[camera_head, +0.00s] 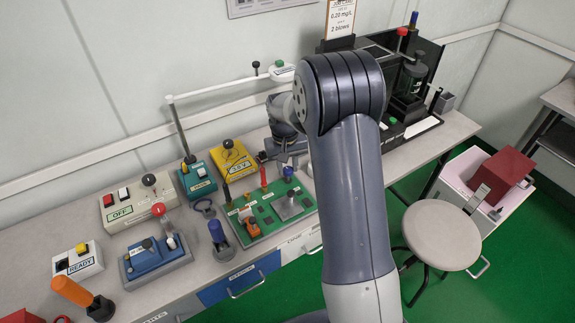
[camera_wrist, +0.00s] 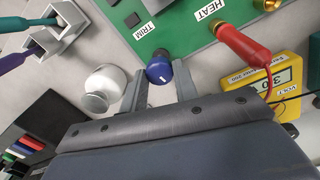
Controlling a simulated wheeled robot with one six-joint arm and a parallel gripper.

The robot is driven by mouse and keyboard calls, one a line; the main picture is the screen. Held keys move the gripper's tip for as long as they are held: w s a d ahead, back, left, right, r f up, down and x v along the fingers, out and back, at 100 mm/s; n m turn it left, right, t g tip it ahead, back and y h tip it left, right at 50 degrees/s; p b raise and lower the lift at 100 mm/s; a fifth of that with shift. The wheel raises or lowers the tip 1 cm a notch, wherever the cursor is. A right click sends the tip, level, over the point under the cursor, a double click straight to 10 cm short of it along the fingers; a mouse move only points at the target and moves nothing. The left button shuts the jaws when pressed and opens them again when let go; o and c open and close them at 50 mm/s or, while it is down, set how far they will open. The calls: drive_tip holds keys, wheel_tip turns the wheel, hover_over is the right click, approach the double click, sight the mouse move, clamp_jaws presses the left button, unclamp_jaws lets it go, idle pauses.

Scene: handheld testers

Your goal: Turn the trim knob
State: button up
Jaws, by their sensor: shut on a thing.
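The trim knob is a blue knob with a white pointer mark (camera_wrist: 160,72). It stands at the edge of the green board (camera_wrist: 185,25), beside the TRIM label (camera_wrist: 145,30). My gripper (camera_wrist: 159,82) has one finger on each side of the knob and is shut on it. In the head view the blue knob (camera_head: 288,171) shows at the board's far right corner, just below my gripper (camera_head: 289,160). The green board also shows there (camera_head: 268,228). The finger contact is partly hidden.
A red plug with a cable (camera_wrist: 245,48) stands by the HEAT label, right of the knob. A yellow volt meter (camera_wrist: 290,72) lies near it. A white round object (camera_wrist: 106,82) sits left of the fingers. A grey holder (camera_wrist: 62,30) is at upper left.

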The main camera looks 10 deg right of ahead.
sight(286, 170)
drive_tip(key=o, duration=1)
drive_tip(key=shift+c, duration=0.2)
wheel_tip(286, 170, up, 11)
drive_tip(key=shift+a, duration=0.3)
drive_tip(key=shift+f, duration=0.2)
drive_tip(key=f, duration=1)
drive_tip(key=shift+d+f, duration=0.3)
drive_tip(key=shift+f, duration=0.1)
drive_tip(key=shift+r, duration=0.1)
